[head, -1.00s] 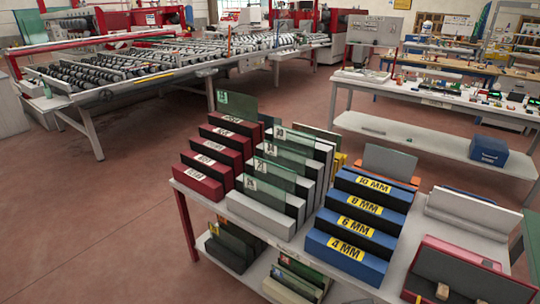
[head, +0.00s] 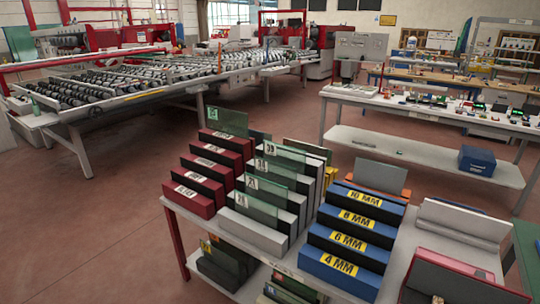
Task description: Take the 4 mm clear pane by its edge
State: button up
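A blue stepped rack (head: 343,287) stands on the front table, with yellow labels from 10 MM at the back to 4 MM at the front. Its slots look empty from here. A grey stepped rack (head: 254,233) to its left holds several upright greenish see-through panes, among them a front pane (head: 256,207) and one behind it (head: 267,191). Their small number marks are hard to read. A greenish pane (head: 228,122) stands at the back of the red rack (head: 196,202). I cannot tell which pane is the 4 mm clear one. My gripper is not in view.
The table (head: 400,262) also carries a pale stepped block (head: 462,222) and an open red case (head: 462,284) at right. A workbench (head: 425,112) and roller machine (head: 150,75) stand behind. Floor at left is clear.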

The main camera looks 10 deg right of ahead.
aim_at(278, 173)
jog(key=i+j, duration=0.25)
jog(key=i, duration=0.2)
jog(key=i+j+u, duration=0.1)
jog(key=i+j, duration=0.15)
jog(key=i, duration=0.25)
jog(key=i+j, duration=0.2)
jog(key=i, duration=0.25)
jog(key=i+j+u, duration=0.1)
jog(key=i, duration=0.4)
jog(key=j, duration=0.1)
